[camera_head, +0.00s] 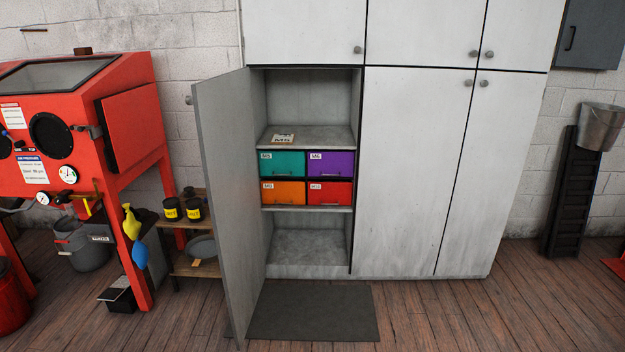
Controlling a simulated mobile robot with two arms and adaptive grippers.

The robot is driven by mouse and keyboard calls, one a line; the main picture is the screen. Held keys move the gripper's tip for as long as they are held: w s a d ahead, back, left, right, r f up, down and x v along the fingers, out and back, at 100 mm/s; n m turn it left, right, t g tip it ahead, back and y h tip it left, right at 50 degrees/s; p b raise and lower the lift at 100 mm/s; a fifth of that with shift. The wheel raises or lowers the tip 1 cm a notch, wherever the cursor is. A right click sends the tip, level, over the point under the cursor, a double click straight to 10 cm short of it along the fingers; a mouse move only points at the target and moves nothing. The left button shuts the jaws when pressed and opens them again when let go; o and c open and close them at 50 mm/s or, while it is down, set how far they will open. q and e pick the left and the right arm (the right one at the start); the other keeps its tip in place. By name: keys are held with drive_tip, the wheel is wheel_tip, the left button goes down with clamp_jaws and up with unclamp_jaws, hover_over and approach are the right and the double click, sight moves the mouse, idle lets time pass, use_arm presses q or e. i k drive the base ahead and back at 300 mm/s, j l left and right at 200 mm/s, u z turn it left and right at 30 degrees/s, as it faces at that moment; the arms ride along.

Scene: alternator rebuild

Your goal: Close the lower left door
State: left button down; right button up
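The lower left door (225,200) of the white cabinet (415,170) stands wide open. It swings out toward me on the left side of its compartment, and its inner face shows. Its round knob (188,100) shows at the door's far left edge, near the top. Inside the compartment, a shelf (310,137) holds a small label card (283,138). Below it are a teal drawer (281,164), a purple drawer (330,164), an orange drawer (283,192) and a red drawer (330,192). Neither of my grippers is in view.
A red blasting cabinet (130,120) stands to the left, with a small wooden shelf (195,268) between it and the door. A dark mat (315,312) lies before the opening. The wooden floor (480,320) is clear at front right. A metal bucket (600,127) is at far right.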

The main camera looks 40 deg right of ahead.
sight(221, 103)
drive_tip(key=i+l+z, duration=0.25)
drive_tip(key=i, duration=0.15)
drive_tip(key=i+l+z, duration=0.2)
drive_tip(key=i, duration=0.2)
